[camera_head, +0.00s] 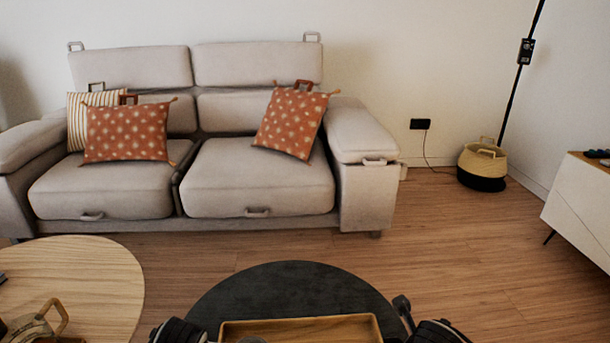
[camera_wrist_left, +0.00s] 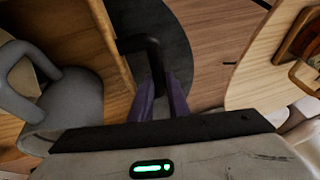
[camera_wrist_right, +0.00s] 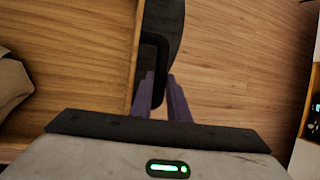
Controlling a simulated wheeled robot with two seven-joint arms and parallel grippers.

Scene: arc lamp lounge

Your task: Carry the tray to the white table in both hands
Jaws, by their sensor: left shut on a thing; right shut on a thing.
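The wooden tray (camera_head: 300,322) is at the bottom of the head view, in front of or over a dark round table (camera_head: 290,283); I cannot tell whether they touch. My left gripper (camera_wrist_left: 160,100) is shut on the tray's black handle (camera_wrist_left: 150,48) on one side. My right gripper (camera_wrist_right: 163,100) is shut on the black handle (camera_wrist_right: 160,50) on the other side. A grey mug (camera_wrist_left: 62,95) stands on the tray in the left wrist view. A greyish object (camera_wrist_right: 12,85) on the tray is cut off in the right wrist view. No plainly white table shows.
A grey sofa (camera_head: 255,180) with cushions stands behind. A white cabinet (camera_head: 580,215) is at far right, a basket (camera_head: 482,168) near the corner. Wooden floor (camera_head: 460,235) is clear at right.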

